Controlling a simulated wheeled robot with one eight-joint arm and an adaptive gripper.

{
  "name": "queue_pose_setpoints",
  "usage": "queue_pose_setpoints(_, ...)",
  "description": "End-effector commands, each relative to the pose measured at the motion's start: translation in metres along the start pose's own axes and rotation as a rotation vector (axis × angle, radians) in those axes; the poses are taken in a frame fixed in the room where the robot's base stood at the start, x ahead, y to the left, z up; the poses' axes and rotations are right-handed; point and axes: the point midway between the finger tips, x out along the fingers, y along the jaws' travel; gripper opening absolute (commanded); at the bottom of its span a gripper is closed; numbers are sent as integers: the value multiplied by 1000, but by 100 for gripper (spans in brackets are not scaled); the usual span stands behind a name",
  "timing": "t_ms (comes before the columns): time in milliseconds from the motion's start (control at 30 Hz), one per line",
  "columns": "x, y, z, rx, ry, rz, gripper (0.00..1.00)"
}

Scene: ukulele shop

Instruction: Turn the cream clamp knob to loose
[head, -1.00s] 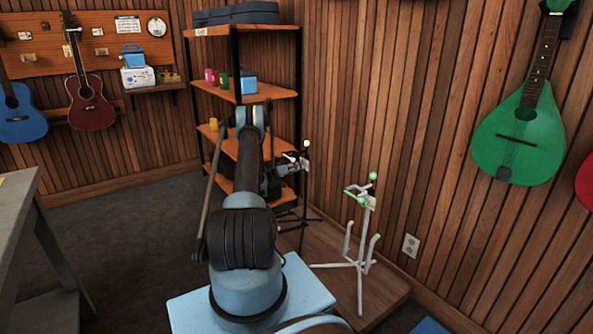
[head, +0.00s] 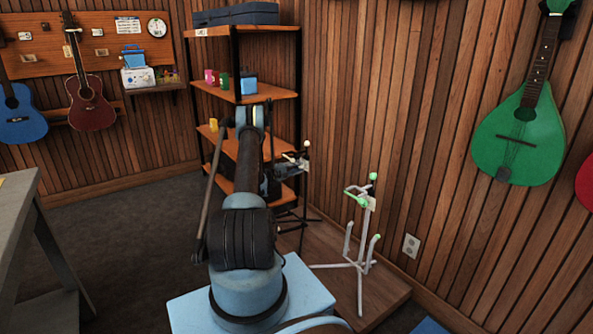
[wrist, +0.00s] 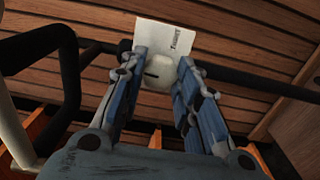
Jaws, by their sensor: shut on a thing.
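The cream clamp knob (wrist: 159,72) shows in the wrist view between the two blue fingers of my gripper (wrist: 163,66). The gripper is shut on the knob's sides. A short dark mark shows on the knob's face, lying roughly sideways in the wrist view. A white card (wrist: 163,35) with small dark lettering is just behind the knob; I cannot read it surely. In the head view, my gripper (head: 290,166) is at the black stand (head: 305,190), right of my arm. The knob is too small and covered to make out there.
A white stand with green tips (head: 360,240) stands to the right on the wooden platform (head: 385,297). An orange-shelved rack (head: 245,97) is behind my arm. A black stand arm (wrist: 66,75) is left of my gripper in the wrist view. Open floor lies at left.

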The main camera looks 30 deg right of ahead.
Motion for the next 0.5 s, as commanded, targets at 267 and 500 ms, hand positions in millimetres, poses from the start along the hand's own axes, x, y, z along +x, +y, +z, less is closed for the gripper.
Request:
queue_pose_setpoints(267, -1, -2, 0, -134, 0, -3, 6)
queue_pose_setpoints(500, -1, -2, 1, -183, -1, -3, 6)
